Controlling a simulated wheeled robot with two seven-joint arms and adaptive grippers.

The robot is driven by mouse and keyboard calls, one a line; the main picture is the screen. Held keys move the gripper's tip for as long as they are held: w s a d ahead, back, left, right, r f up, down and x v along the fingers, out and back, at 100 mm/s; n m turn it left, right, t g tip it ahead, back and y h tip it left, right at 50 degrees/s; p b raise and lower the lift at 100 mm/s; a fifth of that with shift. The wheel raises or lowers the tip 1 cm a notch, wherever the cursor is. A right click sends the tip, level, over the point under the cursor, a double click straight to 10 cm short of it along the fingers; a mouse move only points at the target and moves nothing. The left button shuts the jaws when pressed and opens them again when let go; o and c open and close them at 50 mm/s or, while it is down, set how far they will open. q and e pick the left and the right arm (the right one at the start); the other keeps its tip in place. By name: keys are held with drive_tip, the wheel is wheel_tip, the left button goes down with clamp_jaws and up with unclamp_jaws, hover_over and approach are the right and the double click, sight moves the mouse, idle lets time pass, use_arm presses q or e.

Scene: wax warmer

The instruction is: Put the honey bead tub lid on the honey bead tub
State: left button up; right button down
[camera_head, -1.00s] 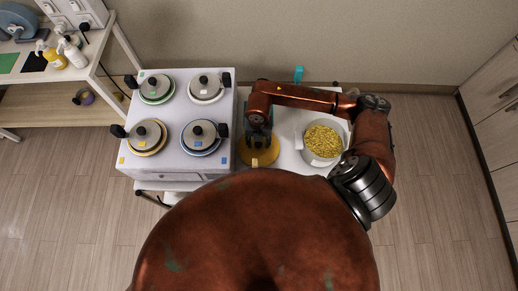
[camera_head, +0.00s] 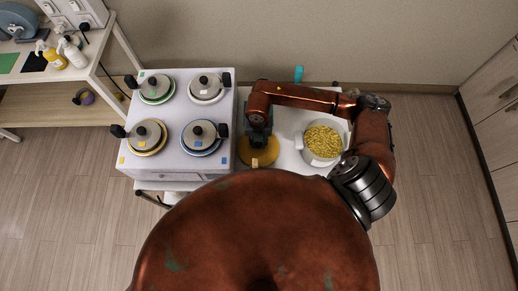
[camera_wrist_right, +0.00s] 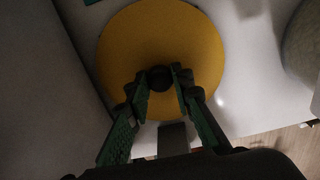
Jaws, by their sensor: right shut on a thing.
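The honey bead tub lid is a yellow disc (camera_head: 262,156) with a dark knob, lying on or just above the white top right of the warmer unit. It also shows in the right wrist view (camera_wrist_right: 195,50), with its knob (camera_wrist_right: 160,78) between the fingertips. My right gripper (camera_head: 258,142) is above the lid, and it is shut on the knob in the wrist view (camera_wrist_right: 162,88). The honey bead tub (camera_head: 303,143) is a white round tub full of golden beads, open at the top, right of the lid. My left gripper is not in view.
A white warmer unit (camera_head: 168,107) with several lidded pots stands left of the lid. A small teal item (camera_head: 299,74) is at the back edge. My right arm reaches over the area behind and right of the tub. A shelf with bottles (camera_head: 73,54) is at the far left.

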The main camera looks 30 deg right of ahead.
sight(259, 144)
drive_tip(key=shift+r+p, duration=0.3)
drive_tip(key=shift+r, duration=0.15)
idle(0.7)
drive_tip(key=shift+r+p, duration=1.15)
drive_tip(key=shift+r, duration=0.55)
drive_tip(key=shift+r+p, duration=1.05)
drive_tip(key=shift+r, duration=0.45)
drive_tip(key=shift+r+p, duration=3.35)
drive_tip(key=shift+r, duration=2)
drive_tip(key=s+d+f, duration=0.1)
drive_tip(key=s+d, duration=0.6)
drive_tip(key=d, duration=0.3)
drive_tip(key=s+d+f+p, duration=0.1)
drive_tip(key=s+d+f, duration=0.1)
drive_tip(key=s+d, duration=0.5)
drive_tip(key=shift+s+d+f, duration=0.15)
drive_tip(key=shift+s+d, duration=0.1)
drive_tip(key=shift+d, duration=1.7)
